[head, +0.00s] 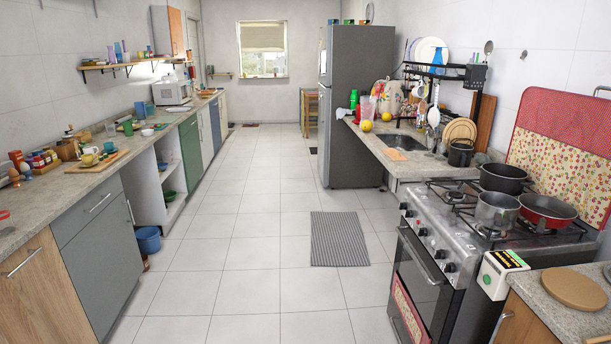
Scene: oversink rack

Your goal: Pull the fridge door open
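The fridge (360,110) is a tall dark grey unit on the right side of the aisle, beyond the sink counter. Its broad side panel faces me. The fridge door (324,110) shows only as a narrow lighter strip on the fridge's left edge, facing the aisle. The door looks closed, seen almost edge-on. A handle cannot be made out clearly. Neither of my grippers is in the head view.
The tiled aisle floor is mostly clear, with a striped mat (339,239) in front of the sink counter. A stove (450,260) with pots stands near right. Cabinets and a blue bucket (148,240) line the left.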

